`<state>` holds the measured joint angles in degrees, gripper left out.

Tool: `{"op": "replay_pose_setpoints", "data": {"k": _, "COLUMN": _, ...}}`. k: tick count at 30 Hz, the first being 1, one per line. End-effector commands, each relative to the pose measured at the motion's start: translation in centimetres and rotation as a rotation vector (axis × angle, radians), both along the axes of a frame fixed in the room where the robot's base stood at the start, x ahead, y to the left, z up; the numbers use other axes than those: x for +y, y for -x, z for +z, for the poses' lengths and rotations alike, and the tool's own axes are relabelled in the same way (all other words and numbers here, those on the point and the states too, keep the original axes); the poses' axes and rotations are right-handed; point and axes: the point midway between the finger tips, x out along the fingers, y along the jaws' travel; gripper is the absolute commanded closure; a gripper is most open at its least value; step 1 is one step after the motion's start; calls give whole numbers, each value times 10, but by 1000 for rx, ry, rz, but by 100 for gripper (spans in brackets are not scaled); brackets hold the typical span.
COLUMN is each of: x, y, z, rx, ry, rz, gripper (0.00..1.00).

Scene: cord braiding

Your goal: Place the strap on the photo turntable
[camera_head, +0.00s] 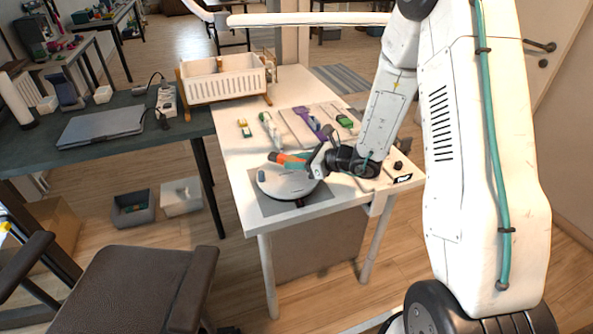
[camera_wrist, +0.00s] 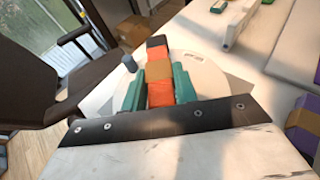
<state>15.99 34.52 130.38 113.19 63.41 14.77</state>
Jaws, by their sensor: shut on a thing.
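The strap (camera_wrist: 159,70), a folded-looking orange piece with a tan band and a dark end, is held between the teal fingertips of my gripper (camera_wrist: 157,88). In the head view the strap (camera_head: 288,160) shows as an orange and dark piece at my gripper (camera_head: 308,163). The photo turntable (camera_head: 287,184) is a round white disc on a grey mat at the table's front left. It also shows in the wrist view (camera_wrist: 208,80), behind and beneath the strap. My gripper is over the disc; whether the strap touches it I cannot tell.
A small blue-grey cylinder (camera_head: 261,175) stands at the disc's left edge. A white slotted basket (camera_head: 226,80) is at the table's back left. A purple item (camera_head: 308,121) and a green item (camera_head: 345,121) lie farther back. A dark chair (camera_head: 135,285) stands at front left.

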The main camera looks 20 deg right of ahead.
Motion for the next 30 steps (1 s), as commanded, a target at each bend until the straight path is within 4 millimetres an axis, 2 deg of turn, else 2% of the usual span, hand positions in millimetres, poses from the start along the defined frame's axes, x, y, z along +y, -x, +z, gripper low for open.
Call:
{"op": "replay_pose_setpoints", "data": {"k": 9, "x": 1, "y": 0, "z": -35, "rx": 2, "ry": -1, "rz": 0, "gripper": 94}}
{"op": "replay_pose_setpoints", "data": {"k": 19, "x": 1, "y": 0, "z": -37, "rx": 0, "ry": 0, "rz": 1, "gripper": 94}}
{"op": "replay_pose_setpoints", "data": {"k": 20, "x": 1, "y": 0, "z": -38, "rx": 0, "ry": 0, "rz": 1, "gripper": 68}}
{"op": "replay_pose_setpoints", "data": {"k": 22, "x": 0, "y": 0, "z": -37, "rx": 0, "ry": 0, "rz": 1, "gripper": 49}}
{"op": "replay_pose_setpoints", "data": {"k": 30, "x": 0, "y": 0, "z": -37, "rx": 0, "ry": 0, "rz": 1, "gripper": 49}}
